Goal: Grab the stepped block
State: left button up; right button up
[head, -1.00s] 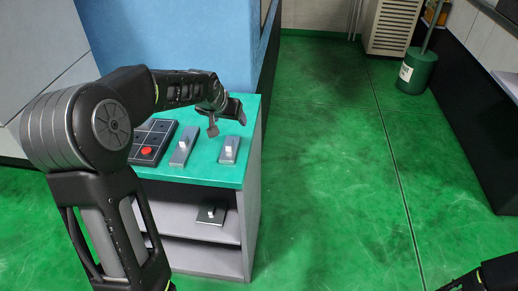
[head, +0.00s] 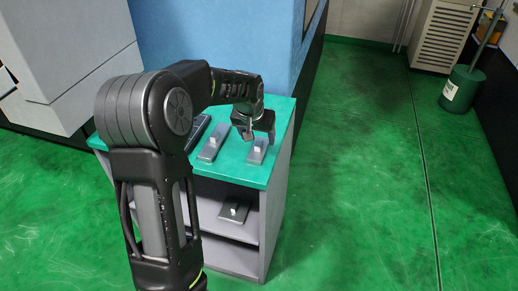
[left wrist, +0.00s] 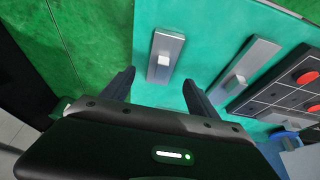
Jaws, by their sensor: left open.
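A short grey stepped block (head: 257,154) with a small pale raised cube lies near the right end of the teal bench top. It also shows in the left wrist view (left wrist: 172,44). A longer grey piece with a similar cube (head: 211,146) lies to its left, and another similar piece (head: 235,211) is on the shelf below. I cannot tell for sure which one the task names. My left gripper (head: 254,136) is open and empty just above the short block. In the left wrist view, the block is in line with the gap between the fingertips (left wrist: 158,78).
A dark panel with red buttons (left wrist: 290,95) lies beyond the longer piece. The bench (head: 240,173) has open shelves below and blue and grey machine casing behind. Green floor to the right is clear, up to a green bin (head: 463,90).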

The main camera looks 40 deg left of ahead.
aim_at(259, 143)
pick_arm(q)
jog(key=shift+p+x, duration=0.65)
jog(key=shift+x, duration=1.95)
jog(key=shift+a, duration=0.1)
grip_shut()
